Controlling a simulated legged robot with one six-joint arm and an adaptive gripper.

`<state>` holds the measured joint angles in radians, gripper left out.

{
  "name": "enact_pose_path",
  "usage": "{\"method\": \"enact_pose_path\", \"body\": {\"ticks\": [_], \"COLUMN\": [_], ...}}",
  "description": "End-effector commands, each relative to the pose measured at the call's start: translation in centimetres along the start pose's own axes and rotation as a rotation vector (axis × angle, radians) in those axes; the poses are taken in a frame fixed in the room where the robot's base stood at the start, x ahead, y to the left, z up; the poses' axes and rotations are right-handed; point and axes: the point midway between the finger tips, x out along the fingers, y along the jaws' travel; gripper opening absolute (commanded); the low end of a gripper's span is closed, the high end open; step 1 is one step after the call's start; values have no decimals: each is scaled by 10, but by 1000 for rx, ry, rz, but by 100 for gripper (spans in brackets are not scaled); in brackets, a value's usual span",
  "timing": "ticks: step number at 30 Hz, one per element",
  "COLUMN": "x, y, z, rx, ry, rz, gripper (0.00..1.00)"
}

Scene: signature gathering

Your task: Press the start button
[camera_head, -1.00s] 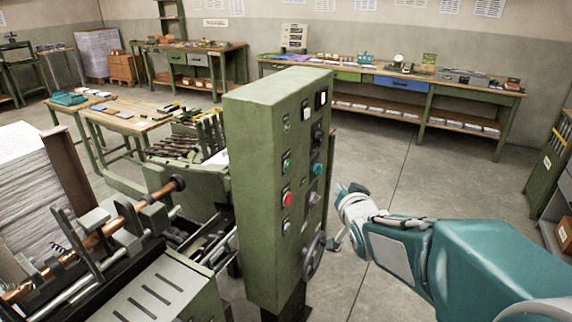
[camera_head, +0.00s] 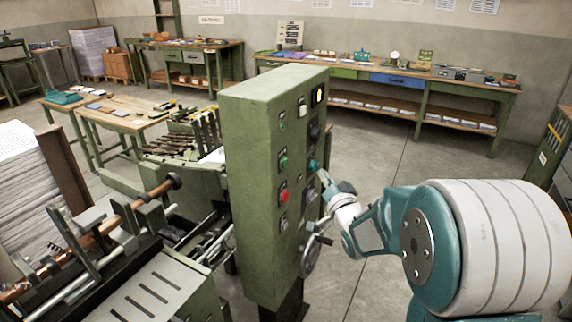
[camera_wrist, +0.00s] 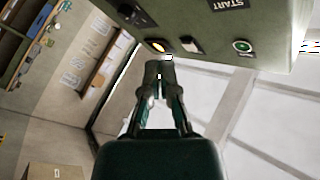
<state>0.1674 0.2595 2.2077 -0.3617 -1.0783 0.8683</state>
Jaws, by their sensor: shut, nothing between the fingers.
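The green control panel (camera_head: 262,210) stands upright in mid-view. In the wrist view, an upside-down START label (camera_wrist: 226,4) is at the top edge. Contact with the panel cannot be told.
A handwheel (camera_head: 312,252) sticks out low on the panel, close to my arm. A press with rollers and a paper stack (camera_head: 25,185) fills the left. Workbenches (camera_head: 400,90) line the back wall. The floor right of the panel is open.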

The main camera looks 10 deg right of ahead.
Motion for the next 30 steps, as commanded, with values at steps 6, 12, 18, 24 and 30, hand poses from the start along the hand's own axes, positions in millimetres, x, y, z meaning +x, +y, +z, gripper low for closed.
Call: {"method": "enact_pose_path", "body": {"ticks": [6, 12, 18, 24, 30], "x": [20, 37, 49, 52, 52], "y": [-15, -28, -36, -38, -38], "z": [16, 29, 36, 38, 38], "rx": [1, 1, 0, 0, 0], "ry": [-2, -3, -1, -1, -1], "rz": [-2, -1, 0, 1, 1], "gripper": [0, 0, 0, 0, 0]}}
